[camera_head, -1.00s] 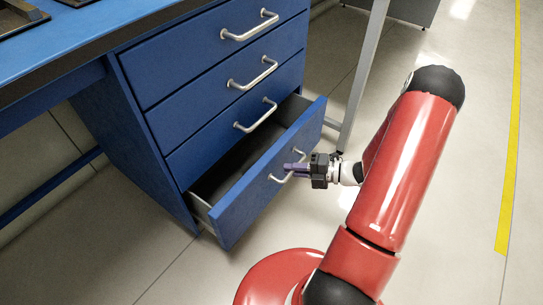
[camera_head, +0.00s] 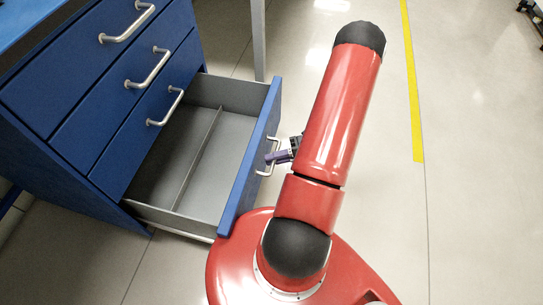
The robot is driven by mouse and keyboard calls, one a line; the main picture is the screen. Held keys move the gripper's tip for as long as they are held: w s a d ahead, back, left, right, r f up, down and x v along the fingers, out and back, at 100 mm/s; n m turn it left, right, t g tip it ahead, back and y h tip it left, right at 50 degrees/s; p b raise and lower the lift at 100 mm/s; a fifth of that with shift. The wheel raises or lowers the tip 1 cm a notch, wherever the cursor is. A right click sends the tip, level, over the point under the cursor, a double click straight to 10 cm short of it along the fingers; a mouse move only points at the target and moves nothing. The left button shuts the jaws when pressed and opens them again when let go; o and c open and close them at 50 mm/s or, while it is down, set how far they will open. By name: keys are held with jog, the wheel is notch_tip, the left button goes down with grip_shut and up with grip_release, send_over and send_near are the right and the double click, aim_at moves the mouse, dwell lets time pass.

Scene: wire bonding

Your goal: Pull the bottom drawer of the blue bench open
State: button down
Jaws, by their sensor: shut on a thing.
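The blue bench (camera_head: 68,178) stands at the left with a column of drawers. Its bottom drawer (camera_head: 212,165) is pulled far out, showing a grey, empty-looking inside with a lengthwise divider. The three drawers above it are closed. The bottom drawer's silver handle (camera_head: 264,174) is on its blue front, facing right. My gripper (camera_head: 272,157) is at this handle, with its purple fingers shut on it. My red arm hides part of the gripper's body and wrist.
A grey bench leg (camera_head: 258,40) stands behind the open drawer. My red base is close to the drawer front's near corner. Open pale floor (camera_head: 470,190) lies to the right, with a yellow line (camera_head: 411,90) along it.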

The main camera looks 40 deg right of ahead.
jog(key=c, duration=1.5)
grip_release()
jog(key=shift+d, duration=0.1)
jog(key=v, duration=0.7)
jog(key=shift+s+d+r, duration=0.1)
jog(key=shift+s+d, duration=0.15)
